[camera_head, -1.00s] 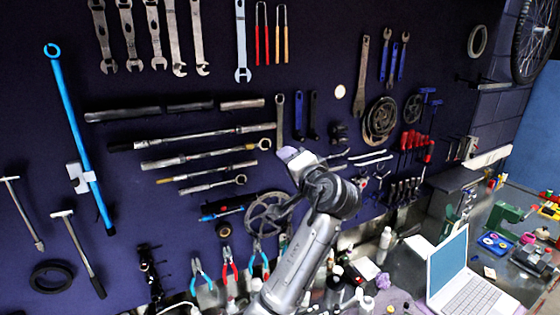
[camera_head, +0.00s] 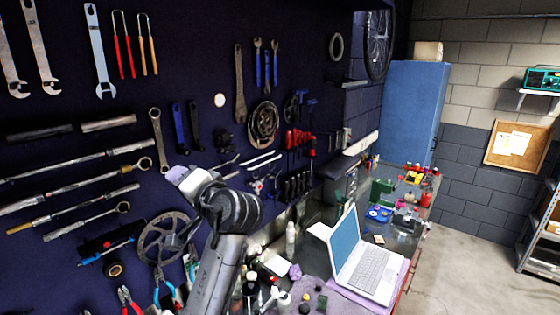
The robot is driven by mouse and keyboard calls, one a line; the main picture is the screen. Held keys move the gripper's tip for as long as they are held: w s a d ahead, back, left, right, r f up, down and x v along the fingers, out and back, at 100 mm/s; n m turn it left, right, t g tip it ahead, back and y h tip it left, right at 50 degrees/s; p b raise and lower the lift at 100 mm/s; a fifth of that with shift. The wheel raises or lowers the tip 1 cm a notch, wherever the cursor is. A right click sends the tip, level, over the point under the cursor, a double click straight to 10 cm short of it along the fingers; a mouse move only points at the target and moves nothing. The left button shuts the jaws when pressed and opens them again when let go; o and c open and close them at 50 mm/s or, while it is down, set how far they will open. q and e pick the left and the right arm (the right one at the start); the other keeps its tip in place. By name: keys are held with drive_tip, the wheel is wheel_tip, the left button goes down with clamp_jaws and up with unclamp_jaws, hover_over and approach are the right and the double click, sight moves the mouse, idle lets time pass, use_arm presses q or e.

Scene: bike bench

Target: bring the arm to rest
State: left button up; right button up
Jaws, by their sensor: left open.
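My left arm (camera_head: 222,265) rises from the bottom of the head view, left of centre, with a dark rounded joint near its top. Its pale upper end, at my left gripper (camera_head: 188,178), lies in front of the dark tool wall (camera_head: 215,60). The gripper is open, and I see nothing held in it. Its fingers are small and hard to make out against the hanging tools. My right gripper is not in view.
A chainring wheel (camera_head: 165,240) and pliers (camera_head: 128,300) hang close to the arm. A laptop (camera_head: 365,265), a white bottle (camera_head: 290,238) and small parts crowd the bench to its right. A blue cabinet (camera_head: 412,110) stands beyond. Floor (camera_head: 480,265) is clear at right.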

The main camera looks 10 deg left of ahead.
use_arm(q)
drive_tip(key=s+d+r+n+t+h, duration=0.2)
drive_tip(key=d+r+t+h, duration=0.1)
drive_tip(key=d+t+h, duration=0.3)
drive_tip(key=s+d+f+m+t+h, duration=0.1)
drive_tip(key=s+d+f+t+h, duration=0.1)
drive_tip(key=s+f+h, duration=0.3)
drive_tip(key=s+d+f+m+g+h, duration=0.15)
drive_tip(key=s+f, duration=0.25)
drive_tip(key=f, duration=0.5)
drive_tip(key=s+f+g+h, duration=0.2)
drive_tip(key=s+f, duration=0.2)
drive_tip(key=f, duration=0.4)
drive_tip(key=s+d+f+m+g+h, duration=0.15)
drive_tip(key=s+f, duration=0.25)
drive_tip(key=f, duration=0.5)
drive_tip(key=s+a+f+g, duration=0.2)
drive_tip(key=s+f+g, duration=0.6)
drive_tip(key=s+f, duration=1.5)
wheel_tip(320, 180, up, 15)
drive_tip(key=p, duration=1.4)
drive_tip(key=shift+s, duration=0.25)
